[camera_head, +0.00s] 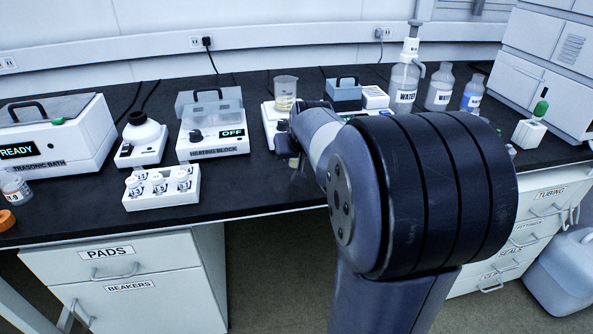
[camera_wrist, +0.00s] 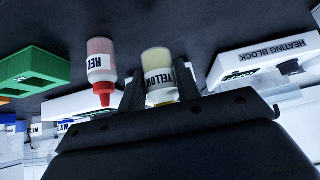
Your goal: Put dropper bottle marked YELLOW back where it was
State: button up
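The dropper bottle marked YELLOW (camera_wrist: 158,75) shows in the wrist view, with a pale body and a yellow-tinted band. My gripper (camera_wrist: 159,88) has one finger on each side of it, and both fingers appear to press against it. The lower part of the bottle in the picture is hidden by the gripper body. A dropper bottle marked RED (camera_wrist: 101,70), with a red tip, is just left of it, apart from the fingers. In the head view my arm hides most of the gripper, near the counter's front edge beside the scale.
In the head view, the heating block (camera_head: 212,143) and a white rack of small bottles (camera_head: 162,188) are left of my gripper. A beaker (camera_head: 284,92) stands on the scale behind it. Wash bottles (camera_head: 404,82) stand at the back right. Dark counter (camera_head: 250,185) is bare near the front edge.

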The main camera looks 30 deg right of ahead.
aim_at(297, 163)
jog(key=shift+f+b, duration=0.35)
jog(key=shift+f, duration=1.45)
jog(key=shift+f, duration=0.1)
jog(key=o, duration=0.5)
jog(key=shift+o, duration=0.2)
jog(key=shift+r, duration=0.3)
jog(key=p+v, duration=0.2)
jog(key=v, duration=0.9)
jog(key=shift+s+r+p, duration=0.15)
jog(key=shift+s+p, duration=0.25)
jog(key=shift+a, duration=0.1)
